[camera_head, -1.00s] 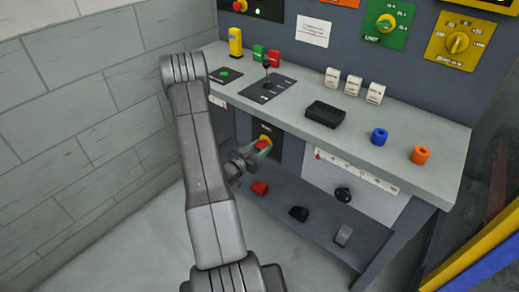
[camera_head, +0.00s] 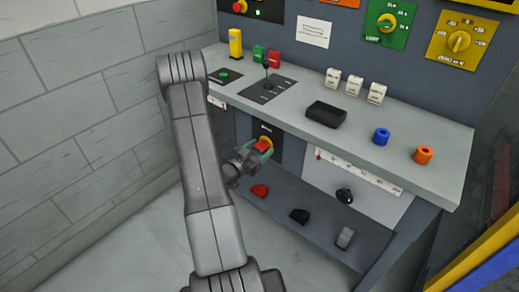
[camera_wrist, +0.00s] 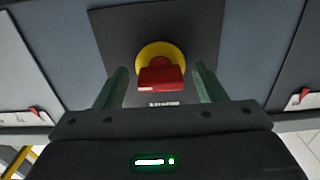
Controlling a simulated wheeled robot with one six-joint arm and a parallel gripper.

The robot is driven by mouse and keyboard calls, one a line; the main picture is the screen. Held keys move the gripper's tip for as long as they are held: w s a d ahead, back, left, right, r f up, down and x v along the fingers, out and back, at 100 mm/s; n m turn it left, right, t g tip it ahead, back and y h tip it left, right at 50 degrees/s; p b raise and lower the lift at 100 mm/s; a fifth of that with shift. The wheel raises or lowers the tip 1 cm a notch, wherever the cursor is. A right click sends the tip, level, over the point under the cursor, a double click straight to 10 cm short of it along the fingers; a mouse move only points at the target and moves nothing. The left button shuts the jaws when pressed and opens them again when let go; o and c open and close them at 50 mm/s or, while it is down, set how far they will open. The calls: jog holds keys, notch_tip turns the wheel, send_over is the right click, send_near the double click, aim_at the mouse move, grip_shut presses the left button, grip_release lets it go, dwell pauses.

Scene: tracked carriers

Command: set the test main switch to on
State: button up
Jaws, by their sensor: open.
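The main switch, a red handle (camera_head: 262,146) on a yellow round base, sits on a dark plate (camera_head: 277,131) on the panel below the worktop. In the wrist view the red handle (camera_wrist: 161,78) and its yellow disc (camera_wrist: 160,53) lie between my two green fingers. My gripper (camera_head: 259,150) is open, with a finger on each side of the handle and visible gaps to it. The label on the plate is partly hidden by my gripper body in the wrist view and is too small to read.
The worktop (camera_head: 228,93) overhangs the switch panel. A lower shelf (camera_head: 322,233) holds a red block (camera_head: 259,191), a black one (camera_head: 299,216) and a grey one (camera_head: 345,238). A black knob (camera_head: 344,196) sticks out of the panel at right. A block wall stands at left.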

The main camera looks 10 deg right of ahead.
jog(key=v, duration=1.3)
jog(key=shift+s+a+b, duration=0.15)
jog(key=shift+b, duration=0.15)
jog(key=x, duration=1.3)
jog(key=shift+w+d+p, duration=0.2)
jog(key=shift+d+p, duration=0.1)
jog(key=shift+d, duration=0.05)
jog(key=shift+w+r+p, duration=0.1)
jog(key=shift+r+p, duration=0.05)
jog(key=shift+p, duration=0.2)
jog(key=shift+n, duration=0.3)
jog(key=shift+f+b, duration=0.25)
jog(key=shift+b, duration=0.1)
